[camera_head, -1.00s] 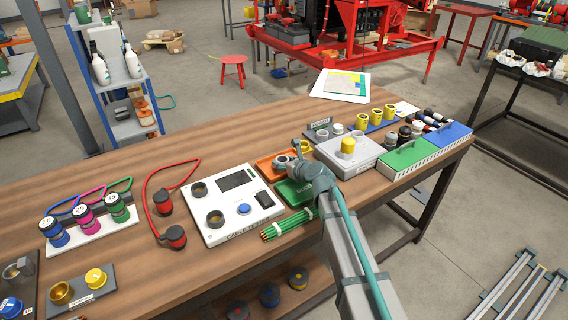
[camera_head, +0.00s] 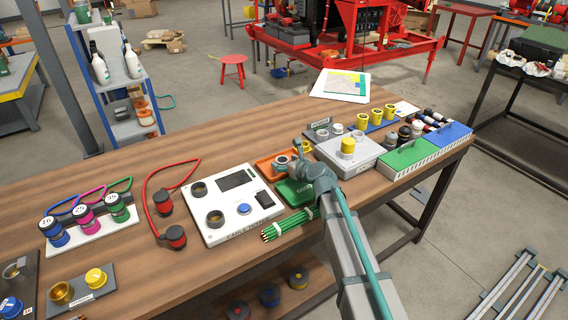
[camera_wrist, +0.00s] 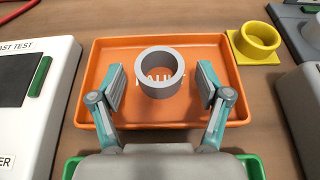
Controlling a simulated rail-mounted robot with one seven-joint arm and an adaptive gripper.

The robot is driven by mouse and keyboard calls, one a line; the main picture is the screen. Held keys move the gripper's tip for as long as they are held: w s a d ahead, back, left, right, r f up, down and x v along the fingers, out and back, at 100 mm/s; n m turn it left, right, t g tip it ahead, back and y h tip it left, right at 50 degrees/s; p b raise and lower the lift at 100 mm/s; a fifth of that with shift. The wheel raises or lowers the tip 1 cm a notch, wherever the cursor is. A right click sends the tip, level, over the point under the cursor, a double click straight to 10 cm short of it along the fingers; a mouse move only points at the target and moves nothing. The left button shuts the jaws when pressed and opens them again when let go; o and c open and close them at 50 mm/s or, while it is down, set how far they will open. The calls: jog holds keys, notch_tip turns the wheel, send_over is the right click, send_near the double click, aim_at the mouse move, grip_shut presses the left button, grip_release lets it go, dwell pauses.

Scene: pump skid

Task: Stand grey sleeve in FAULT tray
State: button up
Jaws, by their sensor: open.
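The grey sleeve (camera_wrist: 160,74) stands upright, open end up, in the orange FAULT tray (camera_wrist: 101,62). It covers the middle letters of the tray's label. My gripper (camera_wrist: 161,88) is open, with one finger on each side of the sleeve and a visible gap at both sides. In the head view the sleeve (camera_head: 282,160) shows in the orange tray (camera_head: 262,166), and my wrist hides part of the tray's right side.
A green tray (camera_head: 290,197) lies in front of the orange one. The white cable tester (camera_head: 232,205) is on the left. A yellow ring (camera_wrist: 257,41) stands behind right, and a grey box with a yellow cap (camera_head: 347,148) is to the right. Green rods (camera_head: 290,226) lie in front.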

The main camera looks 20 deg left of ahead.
jog(key=v, duration=1.1)
jog(key=shift+s+d, duration=0.1)
